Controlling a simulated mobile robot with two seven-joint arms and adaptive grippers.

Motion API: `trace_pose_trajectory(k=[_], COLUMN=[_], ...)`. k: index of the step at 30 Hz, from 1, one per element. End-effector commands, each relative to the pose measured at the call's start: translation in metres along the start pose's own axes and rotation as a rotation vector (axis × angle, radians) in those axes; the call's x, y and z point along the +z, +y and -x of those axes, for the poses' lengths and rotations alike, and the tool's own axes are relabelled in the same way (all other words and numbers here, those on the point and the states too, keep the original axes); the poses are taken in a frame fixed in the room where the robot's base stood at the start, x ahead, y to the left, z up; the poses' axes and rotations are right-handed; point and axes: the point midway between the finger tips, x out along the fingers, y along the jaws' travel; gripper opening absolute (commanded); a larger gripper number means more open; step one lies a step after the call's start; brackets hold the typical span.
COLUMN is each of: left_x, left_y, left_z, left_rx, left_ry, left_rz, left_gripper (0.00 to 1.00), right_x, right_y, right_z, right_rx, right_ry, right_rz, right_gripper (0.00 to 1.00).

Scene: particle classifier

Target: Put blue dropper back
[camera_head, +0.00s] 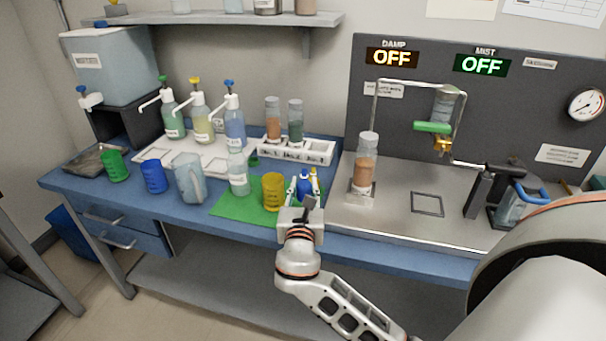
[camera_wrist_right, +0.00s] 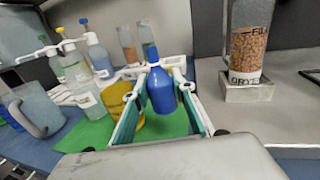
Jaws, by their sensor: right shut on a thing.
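The blue dropper (camera_head: 304,186) is a small rounded blue bottle at the right edge of the green mat (camera_head: 232,212), partly hidden by my right gripper (camera_head: 306,183). In the right wrist view, the blue dropper (camera_wrist_right: 161,91) stands between the two teal-padded fingers of my right gripper (camera_wrist_right: 160,82), which is shut on it. The dropper looks roughly upright, with its narrow neck away from the wrist. I cannot tell whether its base touches the mat. My left gripper is not in view.
A yellow cup (camera_head: 273,191) stands close left of the gripper, beside a clear bottle (camera_head: 238,176). A white rack (camera_head: 290,151) with two jars is behind. A jar of brown grains (camera_head: 366,168) stands on the metal plate to the right. Pump bottles and a pitcher (camera_head: 190,180) are left.

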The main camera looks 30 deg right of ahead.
Motion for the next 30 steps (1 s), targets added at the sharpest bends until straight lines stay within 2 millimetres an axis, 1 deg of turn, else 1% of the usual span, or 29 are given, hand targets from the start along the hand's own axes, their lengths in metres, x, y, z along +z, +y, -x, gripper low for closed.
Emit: trace_pose_trajectory(k=[1,3,7,10,15,19,25,30], left_x=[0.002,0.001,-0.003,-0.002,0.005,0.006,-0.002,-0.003], left_y=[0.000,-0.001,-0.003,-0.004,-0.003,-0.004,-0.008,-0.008], left_z=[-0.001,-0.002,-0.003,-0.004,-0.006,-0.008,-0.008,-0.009], left_rx=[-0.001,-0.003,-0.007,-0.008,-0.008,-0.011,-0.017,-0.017], left_ry=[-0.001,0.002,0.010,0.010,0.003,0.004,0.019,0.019], left_rz=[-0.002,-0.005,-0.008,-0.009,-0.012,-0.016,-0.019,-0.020], left_gripper=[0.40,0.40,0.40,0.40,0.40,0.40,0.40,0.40], right_x=[-0.010,-0.017,-0.022,-0.027,-0.049,-0.062,-0.065,-0.065], right_y=[0.000,0.000,0.000,0.000,0.000,0.000,0.000,0.000], right_z=[0.000,0.000,0.000,0.000,0.000,0.000,0.000,0.000], right_rx=[0.000,0.000,0.000,0.000,0.001,0.001,0.001,0.001], right_ry=[0.001,0.001,-0.001,-0.001,0.002,0.002,-0.001,-0.001], right_rz=[0.003,0.003,0.000,0.001,0.003,0.002,-0.001,-0.001], right_gripper=[0.04,0.04,0.04,0.04,0.04,0.04,0.04,0.04])
